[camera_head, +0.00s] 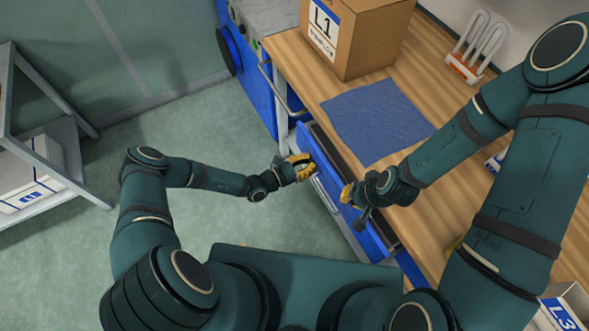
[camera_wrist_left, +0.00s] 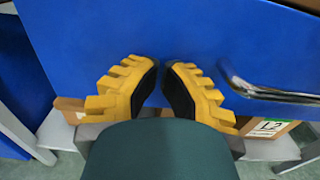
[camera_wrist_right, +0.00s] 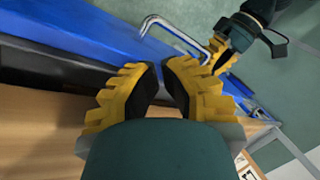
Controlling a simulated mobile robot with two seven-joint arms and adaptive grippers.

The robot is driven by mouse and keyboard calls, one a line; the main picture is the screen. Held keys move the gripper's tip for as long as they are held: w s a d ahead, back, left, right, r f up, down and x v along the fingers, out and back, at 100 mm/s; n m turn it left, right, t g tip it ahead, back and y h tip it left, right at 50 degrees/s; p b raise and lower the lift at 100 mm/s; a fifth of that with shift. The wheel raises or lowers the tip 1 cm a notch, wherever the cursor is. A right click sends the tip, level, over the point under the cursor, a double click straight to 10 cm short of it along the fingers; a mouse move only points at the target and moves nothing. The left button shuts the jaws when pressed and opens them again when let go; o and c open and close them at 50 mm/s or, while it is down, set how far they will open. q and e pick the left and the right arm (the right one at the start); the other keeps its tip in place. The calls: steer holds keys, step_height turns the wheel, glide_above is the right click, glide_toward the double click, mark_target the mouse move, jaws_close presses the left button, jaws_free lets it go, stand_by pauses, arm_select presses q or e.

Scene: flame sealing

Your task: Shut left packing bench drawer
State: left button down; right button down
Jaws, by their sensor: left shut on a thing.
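The left packing bench drawer (camera_head: 335,207) is blue and stands partly open, with a dark strip of its inside showing behind its front. Its blue front fills much of the left wrist view (camera_wrist_left: 200,35), with a metal handle (camera_wrist_left: 270,95) at the right. My left gripper (camera_head: 303,166) is at this front, beside the handle. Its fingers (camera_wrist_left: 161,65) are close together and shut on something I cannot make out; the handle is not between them. My right gripper (camera_head: 347,194) is low by the drawer's top edge. Its fingertips (camera_wrist_right: 162,65) are close together, with nothing visible between them.
A wooden bench top (camera_head: 300,65) carries a cardboard box (camera_head: 365,35) labelled L1, a blue sheet (camera_head: 375,118) and a white looped item on an orange base (camera_head: 470,60). A grey shelf (camera_head: 65,140) stands at the left. The floor (camera_head: 180,110) between is clear.

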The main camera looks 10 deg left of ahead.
arm_select(q)
steer(key=x, duration=0.7)
steer(key=shift+b, duration=0.35)
arm_select(e)
steer(key=shift+f, duration=0.45)
steer(key=shift+s+a, duration=0.1)
steer(key=shift+a, duration=0.05)
arm_select(q)
steer(key=shift+w+d+r, duration=0.1)
